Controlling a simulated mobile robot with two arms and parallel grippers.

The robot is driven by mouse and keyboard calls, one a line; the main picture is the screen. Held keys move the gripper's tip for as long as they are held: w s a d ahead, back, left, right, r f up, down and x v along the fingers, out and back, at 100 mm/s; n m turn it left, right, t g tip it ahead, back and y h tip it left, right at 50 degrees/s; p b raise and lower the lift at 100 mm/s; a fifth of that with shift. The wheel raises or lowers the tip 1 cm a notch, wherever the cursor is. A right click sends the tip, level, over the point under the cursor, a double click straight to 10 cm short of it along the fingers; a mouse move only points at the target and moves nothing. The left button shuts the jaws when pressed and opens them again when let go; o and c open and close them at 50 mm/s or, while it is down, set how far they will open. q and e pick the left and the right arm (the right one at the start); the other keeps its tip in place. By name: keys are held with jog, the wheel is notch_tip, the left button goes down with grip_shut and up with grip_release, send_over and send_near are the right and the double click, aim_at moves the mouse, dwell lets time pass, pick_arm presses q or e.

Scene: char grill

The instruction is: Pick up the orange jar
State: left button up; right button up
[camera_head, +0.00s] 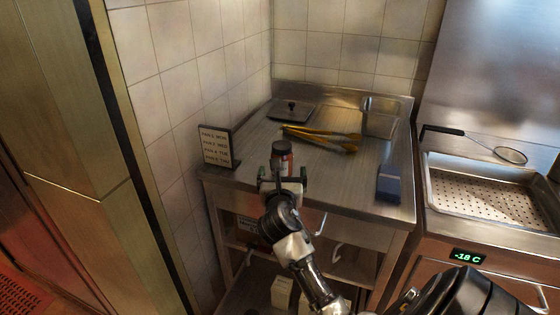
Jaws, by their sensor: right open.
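The orange jar (282,160) stands upright near the front edge of the steel counter. It has a dark lid and a reddish-orange body, and its lower part is hidden by my gripper. My right gripper (283,177) is at the jar's near side, with one dark finger to the left and one to the right of it. The fingers are apart, and I cannot tell whether they touch the jar. My left gripper is not in view.
A menu sign (216,147) stands left of the jar. Behind are a flat pan (290,110), yellow-handled tongs (322,137) and a metal container (380,118). A perforated fryer tray (490,195) and strainer (510,155) are farther right.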

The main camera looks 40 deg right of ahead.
aim_at(283, 160)
jog(key=x, duration=0.4)
jog(key=shift+w+d, duration=0.25)
jog(key=shift+w, duration=0.05)
jog(key=shift+w+x, duration=0.2)
jog(key=shift+x, duration=2.4)
jog(key=shift+a, duration=0.2)
jog(key=shift+s, duration=0.1)
jog(key=shift+c, duration=0.4)
jog(key=c, duration=1)
jog(key=shift+c, duration=0.8)
jog(key=shift+r, duration=0.15)
